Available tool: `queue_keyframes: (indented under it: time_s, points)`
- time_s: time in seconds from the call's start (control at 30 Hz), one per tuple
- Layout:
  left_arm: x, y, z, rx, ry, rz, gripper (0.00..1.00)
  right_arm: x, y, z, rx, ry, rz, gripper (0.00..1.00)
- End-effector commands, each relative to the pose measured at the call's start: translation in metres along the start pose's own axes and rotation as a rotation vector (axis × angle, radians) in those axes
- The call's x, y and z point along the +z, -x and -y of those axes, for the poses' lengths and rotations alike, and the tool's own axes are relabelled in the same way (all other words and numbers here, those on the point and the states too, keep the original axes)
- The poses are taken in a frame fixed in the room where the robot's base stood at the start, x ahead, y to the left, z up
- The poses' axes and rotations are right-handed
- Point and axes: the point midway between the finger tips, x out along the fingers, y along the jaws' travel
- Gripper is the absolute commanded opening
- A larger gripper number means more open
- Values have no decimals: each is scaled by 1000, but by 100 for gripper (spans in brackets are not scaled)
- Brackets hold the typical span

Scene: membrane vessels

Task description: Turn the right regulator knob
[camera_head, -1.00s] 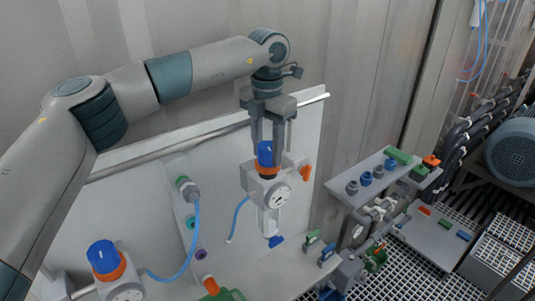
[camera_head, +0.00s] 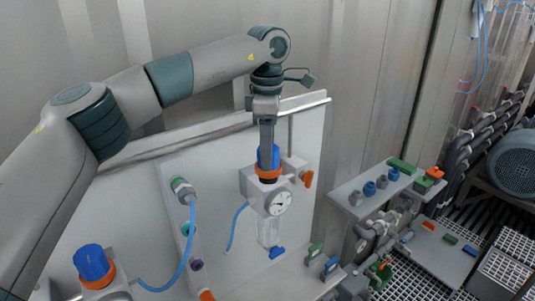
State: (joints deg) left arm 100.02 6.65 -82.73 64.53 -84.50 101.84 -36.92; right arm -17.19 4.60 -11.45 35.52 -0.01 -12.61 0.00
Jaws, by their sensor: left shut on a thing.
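The right regulator is mounted on the white panel, with a blue knob (camera_head: 263,158) above an orange ring, a round gauge and a clear bowl below. My left gripper (camera_head: 268,148) points down over it from above and is shut on the blue knob, its near finger covering part of the knob. The gripper is seen edge-on, so the far finger is hidden. The other regulator knob (camera_head: 94,262), also blue with an orange ring, stands at the lower left, untouched. My right gripper is not in view.
A small orange valve handle (camera_head: 307,179) sits just right of the regulator. Blue hoses (camera_head: 190,240) run along the white panel (camera_head: 140,190). A grey shelf (camera_head: 345,194) with fittings and pipework stands to the right, with a motor (camera_head: 512,163) beyond.

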Motion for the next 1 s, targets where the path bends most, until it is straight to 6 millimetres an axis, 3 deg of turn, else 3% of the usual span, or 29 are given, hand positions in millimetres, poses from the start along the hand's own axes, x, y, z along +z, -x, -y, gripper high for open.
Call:
queue_keyframes:
  time_s: [1.0]
  points:
    - [1,1,-2,2,-895,1,18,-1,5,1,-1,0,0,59]
